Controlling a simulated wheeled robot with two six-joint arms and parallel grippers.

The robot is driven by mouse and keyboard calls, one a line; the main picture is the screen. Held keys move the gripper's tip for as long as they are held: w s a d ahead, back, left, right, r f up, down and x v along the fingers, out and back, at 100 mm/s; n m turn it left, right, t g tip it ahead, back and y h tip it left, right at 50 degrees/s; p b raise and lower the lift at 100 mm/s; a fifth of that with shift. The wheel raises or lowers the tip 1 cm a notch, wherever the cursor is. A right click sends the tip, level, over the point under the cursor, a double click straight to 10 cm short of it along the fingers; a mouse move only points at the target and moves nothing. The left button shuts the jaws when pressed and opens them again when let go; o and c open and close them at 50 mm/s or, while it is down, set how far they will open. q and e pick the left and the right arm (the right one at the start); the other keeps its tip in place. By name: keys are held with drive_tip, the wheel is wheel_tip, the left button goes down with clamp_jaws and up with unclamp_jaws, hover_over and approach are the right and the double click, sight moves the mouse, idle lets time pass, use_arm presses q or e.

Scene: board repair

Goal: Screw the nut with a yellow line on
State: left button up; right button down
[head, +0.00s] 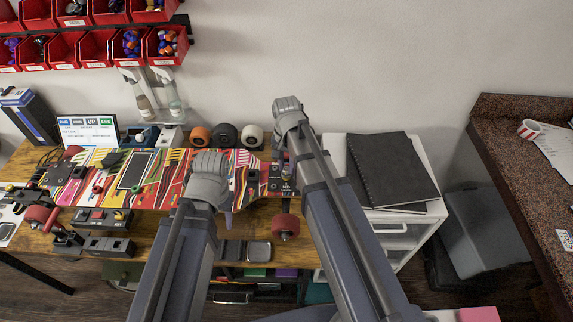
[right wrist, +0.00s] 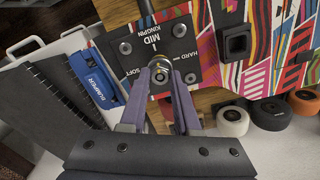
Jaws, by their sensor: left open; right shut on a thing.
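My right gripper (right wrist: 161,82) is shut on a small metal nut (right wrist: 158,73), with one finger on each side of it. The nut sits over a black plate (right wrist: 183,50) marked MID, KINGPIN, HARD and SOFT; whether it touches the thread is hidden. The plate also shows in the head view (head: 281,180), at the right end of the colourful skateboard deck (head: 172,186). My left gripper (head: 226,216) is open over the bench's front part; its fingers are mostly hidden by the arm.
Orange, black and white wheels (head: 251,135) stand behind the deck. A red wheel (head: 285,227) lies in front of the plate. A black notebook (head: 392,168) lies on the white cabinet at right. A blue box (right wrist: 95,76) is left of the plate in the right wrist view.

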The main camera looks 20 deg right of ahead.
drive_tip(key=m, duration=0.3)
drive_tip(key=shift+w, duration=0.1)
drive_tip(key=shift+m, duration=0.3)
drive_tip(key=shift+m, duration=0.6)
drive_tip(key=m, duration=0.4)
drive_tip(key=c, duration=0.5)
unclamp_jaws()
drive_tip(key=shift+c, duration=1.4)
